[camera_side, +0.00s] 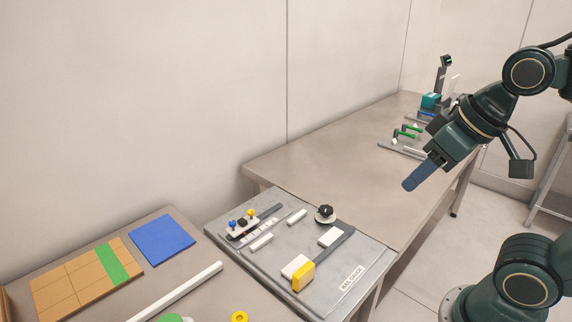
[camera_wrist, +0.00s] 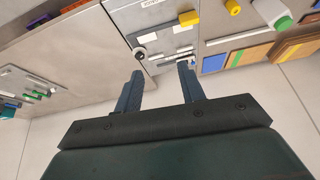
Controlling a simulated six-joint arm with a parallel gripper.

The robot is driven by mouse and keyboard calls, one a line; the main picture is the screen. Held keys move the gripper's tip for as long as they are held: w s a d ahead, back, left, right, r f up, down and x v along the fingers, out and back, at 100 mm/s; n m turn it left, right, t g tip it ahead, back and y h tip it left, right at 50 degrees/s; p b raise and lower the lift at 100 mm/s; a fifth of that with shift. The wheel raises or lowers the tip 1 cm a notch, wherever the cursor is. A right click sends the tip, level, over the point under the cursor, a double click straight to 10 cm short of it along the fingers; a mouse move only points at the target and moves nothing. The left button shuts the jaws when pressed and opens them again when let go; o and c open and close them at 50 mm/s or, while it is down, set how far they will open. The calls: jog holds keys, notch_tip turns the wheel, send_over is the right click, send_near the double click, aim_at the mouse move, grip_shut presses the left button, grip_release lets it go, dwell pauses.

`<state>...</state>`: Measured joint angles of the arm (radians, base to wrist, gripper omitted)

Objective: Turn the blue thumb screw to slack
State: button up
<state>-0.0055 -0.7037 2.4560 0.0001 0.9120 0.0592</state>
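The blue thumb screw (camera_side: 233,224) stands on a small light block at the left back of the grey gauge plate (camera_side: 225,228). A black knob (camera_side: 242,222) and a yellow knob (camera_side: 250,212) are beside it. My gripper (camera_side: 409,185) is in the air to the right of the plate, well apart from the screw. In the wrist view, my gripper (camera_wrist: 160,70) has its two fingers spread with nothing between them.
The plate carries white blocks (camera_side: 330,237), a yellow block (camera_side: 303,276) and a round black knob (camera_side: 325,212). A blue pad (camera_side: 162,240) and an orange-green tiled board (camera_side: 78,285) lie at left. Other fixtures (camera_side: 402,145) stand at the back.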

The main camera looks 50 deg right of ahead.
jog(key=w+a+r+m+g, duration=0.1)
jog(key=w+r+m, duration=0.35)
jog(key=w, duration=0.55)
jog(key=m+g, duration=0.4)
jog(key=m, duration=1.2)
send_over(232, 222)
notch_tip(232, 222, down, 16)
jog(key=shift+f, duration=0.2)
notch_tip(232, 222, down, 14)
jog(key=shift+r, duration=0.1)
grip_shut()
